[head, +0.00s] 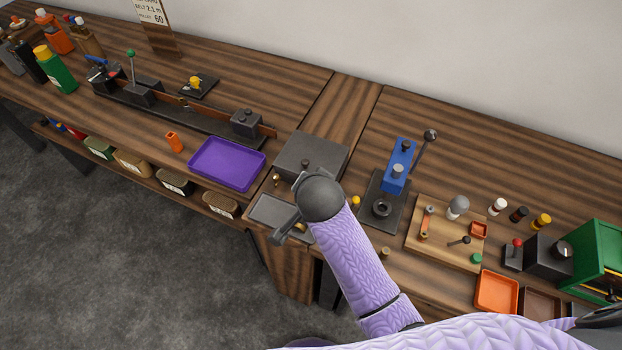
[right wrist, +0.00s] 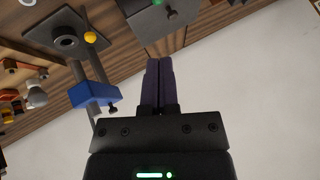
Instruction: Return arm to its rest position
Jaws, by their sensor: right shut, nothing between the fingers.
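My right arm reaches in from the lower right of the head view and ends in a dark rounded joint over the front of the bench. Its fingertips cannot be made out there. In the right wrist view my right gripper (right wrist: 160,68) is shut, its two dark purple fingers side by side with nothing between them. The fingers point toward a grey box (right wrist: 160,18) at the top and look apart from it. My left gripper is not in view.
A blue press (head: 398,165) with a lever stands right of my arm; it also shows in the right wrist view (right wrist: 93,95). A grey block (head: 312,153) lies just behind my arm, a purple tray (head: 227,180) to its left. A wooden board (head: 440,245) with small parts lies right.

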